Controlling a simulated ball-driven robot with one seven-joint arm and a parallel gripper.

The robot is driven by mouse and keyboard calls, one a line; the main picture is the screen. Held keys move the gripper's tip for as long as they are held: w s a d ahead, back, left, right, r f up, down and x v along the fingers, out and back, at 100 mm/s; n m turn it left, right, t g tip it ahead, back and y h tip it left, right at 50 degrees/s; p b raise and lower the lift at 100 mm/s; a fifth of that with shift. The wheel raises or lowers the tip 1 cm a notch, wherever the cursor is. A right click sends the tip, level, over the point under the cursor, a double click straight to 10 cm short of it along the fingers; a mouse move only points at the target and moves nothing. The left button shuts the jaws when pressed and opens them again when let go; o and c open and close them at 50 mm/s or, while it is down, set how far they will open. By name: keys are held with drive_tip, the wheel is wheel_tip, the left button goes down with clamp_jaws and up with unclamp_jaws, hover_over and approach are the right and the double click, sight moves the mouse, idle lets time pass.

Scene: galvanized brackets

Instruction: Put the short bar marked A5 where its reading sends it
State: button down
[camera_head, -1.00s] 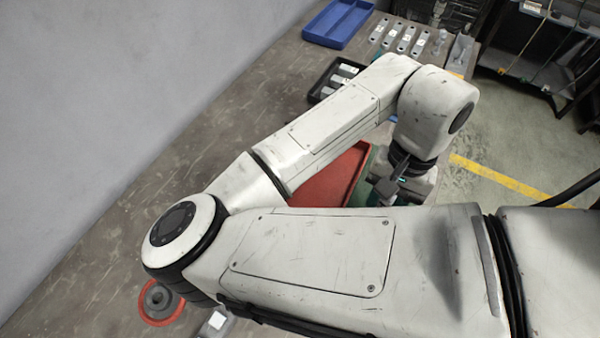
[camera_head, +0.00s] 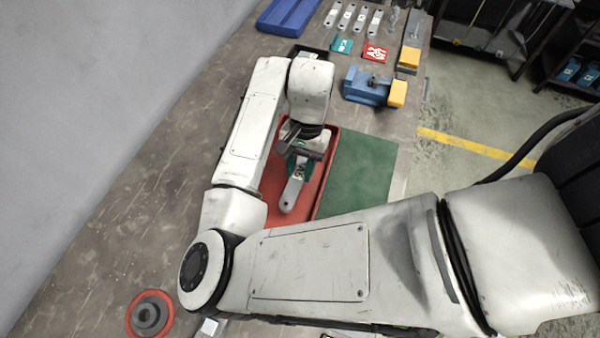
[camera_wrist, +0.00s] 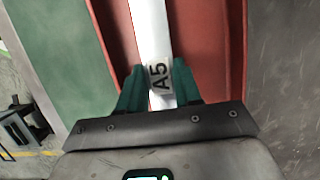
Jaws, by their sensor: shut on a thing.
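My gripper (camera_wrist: 160,88) is shut on the short bar marked A5 (camera_wrist: 149,27); its teal fingers hold the bar by its sides, next to the A5 label. In the head view the grey bar (camera_head: 291,192) sticks out below my gripper (camera_head: 297,172), with a hole near its free end. The bar is over the red tray (camera_head: 326,150); I cannot tell whether it touches the tray floor. The red tray also shows on both sides of the bar in the wrist view (camera_wrist: 208,30).
A green mat (camera_head: 358,175) lies right of the red tray. A blue vise (camera_head: 365,87), a teal card (camera_head: 342,45), a red card (camera_head: 375,54) and several bars (camera_head: 346,17) are farther back. A blue tray (camera_head: 289,14) is at the back left. A red-rimmed disc (camera_head: 150,315) is in front.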

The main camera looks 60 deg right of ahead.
sight(302, 168)
wheel_tip(302, 168, down, 3)
drive_tip(key=shift+p, duration=0.45)
drive_tip(key=shift+f, duration=0.15)
drive_tip(key=shift+f, duration=0.1)
drive_tip(key=shift+s+f+b, duration=0.2)
drive_tip(key=shift+f+b, duration=0.2)
drive_tip(key=shift+f, duration=0.3)
drive_tip(key=c, duration=0.9)
unclamp_jaws()
drive_tip(key=shift+o, duration=0.6)
drive_tip(key=shift+r, duration=0.4)
drive_tip(key=p+v, duration=0.1)
drive_tip(key=v, duration=1.2)
drive_tip(key=shift+w, duration=0.15)
